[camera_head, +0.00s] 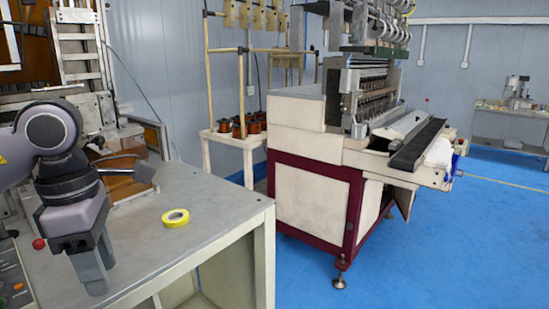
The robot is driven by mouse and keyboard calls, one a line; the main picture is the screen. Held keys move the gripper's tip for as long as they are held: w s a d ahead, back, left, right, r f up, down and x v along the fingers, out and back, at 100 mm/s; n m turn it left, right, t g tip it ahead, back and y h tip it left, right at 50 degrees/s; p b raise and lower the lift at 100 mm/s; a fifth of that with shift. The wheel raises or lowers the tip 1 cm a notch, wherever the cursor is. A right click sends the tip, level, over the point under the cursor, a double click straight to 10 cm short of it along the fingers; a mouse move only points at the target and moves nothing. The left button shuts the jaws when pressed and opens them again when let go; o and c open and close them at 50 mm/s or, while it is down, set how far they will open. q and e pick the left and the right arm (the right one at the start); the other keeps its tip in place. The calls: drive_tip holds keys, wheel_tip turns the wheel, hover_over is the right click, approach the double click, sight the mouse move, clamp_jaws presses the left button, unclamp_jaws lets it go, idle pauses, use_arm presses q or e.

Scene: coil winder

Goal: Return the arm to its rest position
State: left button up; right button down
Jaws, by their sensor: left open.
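My left arm comes in from the left, and its left gripper (101,274) points down over the near left part of the grey table. Its two fingers are seen partly overlapping, with a narrow view of the gap between them. The gripper is open and I see nothing held in it. I cannot tell whether the fingertips touch the table top. My right gripper is not in view.
A yellow tape roll (176,217) lies on the grey table (225,215), right of my gripper. A red button (38,243) is at the left. The coil winder (315,195) stands beyond the table, near a rack with copper spools (238,128). Blue floor is clear at right.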

use_arm(q)
drive_tip(key=s+d+f+g+h, duration=0.25)
drive_tip(key=d+f+h, duration=0.25)
drive_tip(key=d, duration=0.5)
drive_tip(key=s+d+r+n+g+h, duration=0.1)
drive_tip(key=s+d+n+h, duration=0.1)
drive_tip(key=d+h, duration=0.4)
drive_tip(key=s+d+r+n+g+h, duration=0.1)
drive_tip(key=d+r+n+g+h, duration=0.15)
drive_tip(key=d+h, duration=0.4)
drive_tip(key=w+a+f+n+t+h, duration=0.1)
drive_tip(key=w+a+f+n+t, duration=0.2)
drive_tip(key=n+t, duration=0.65)
drive_tip(key=w+a+f+n+t+h, duration=0.15)
drive_tip(key=w+n+t, duration=0.25)
drive_tip(key=n+t, duration=0.6)
drive_tip(key=w+a+f+n+t+y, duration=0.1)
drive_tip(key=a+f+n+t+y, duration=0.4)
drive_tip(key=f+n+y, duration=0.8)
drive_tip(key=s+a+f+n+g+y, duration=0.2)
drive_tip(key=s+a+f+n+g, duration=0.2)
drive_tip(key=s+f, duration=0.3)
drive_tip(key=s+a+f+n+g+y, duration=0.3)
drive_tip(key=s+a+f+n+g, duration=0.1)
drive_tip(key=f, duration=0.8)
drive_tip(key=s+a+n, duration=0.1)
drive_tip(key=s+n, duration=0.1)
drive_tip(key=s, duration=0.1)
drive_tip(key=shift+a+f, duration=0.15)
drive_tip(key=shift+f, duration=0.25)
